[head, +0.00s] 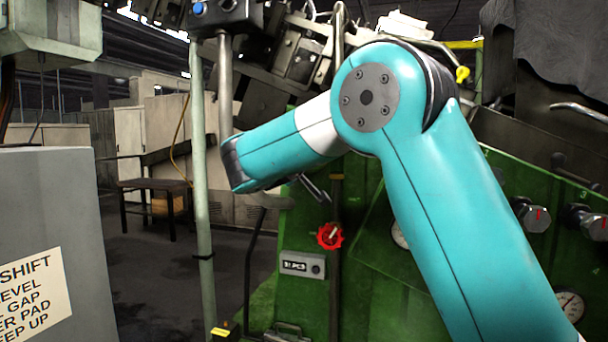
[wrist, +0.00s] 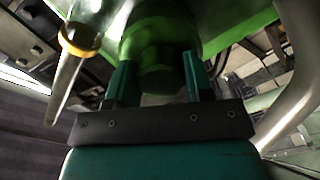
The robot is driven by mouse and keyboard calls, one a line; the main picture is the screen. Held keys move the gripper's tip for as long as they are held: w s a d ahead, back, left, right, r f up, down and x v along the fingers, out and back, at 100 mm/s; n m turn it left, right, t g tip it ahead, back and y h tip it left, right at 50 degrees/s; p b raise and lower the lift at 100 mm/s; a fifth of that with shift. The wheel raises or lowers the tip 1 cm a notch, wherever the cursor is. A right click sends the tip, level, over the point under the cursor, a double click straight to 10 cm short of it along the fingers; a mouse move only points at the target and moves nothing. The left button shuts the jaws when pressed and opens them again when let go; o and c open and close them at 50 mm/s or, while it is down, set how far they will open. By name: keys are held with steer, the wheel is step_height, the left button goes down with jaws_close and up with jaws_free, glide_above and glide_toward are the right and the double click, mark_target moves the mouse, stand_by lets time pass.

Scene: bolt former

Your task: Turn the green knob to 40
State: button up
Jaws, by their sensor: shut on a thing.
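The green knob (wrist: 158,48) shows in the wrist view as a dark green stepped cylinder, in front of a brighter green surface. My gripper (wrist: 156,78) has its two teal fingers on either side of the knob's lower part and is shut on it. No scale or pointer shows on the knob, so its setting cannot be read. In the head view my teal arm reaches left across the green machine. The green knob and my fingers are not to be seen there.
In the head view a red knob (head: 330,236) and a small counter box (head: 302,264) sit below my arm. Silver dials (head: 531,215) are at the right. A pale upright post (head: 200,180) stands left of my wrist. A grey cabinet (head: 45,230) fills the left.

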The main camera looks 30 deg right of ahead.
steer(key=shift+f+m+b, duration=0.2)
steer(key=shift+m+b, duration=0.4)
steer(key=shift+b, duration=0.05)
steer(key=o, duration=0.9)
steer(key=shift+r, duration=0.1)
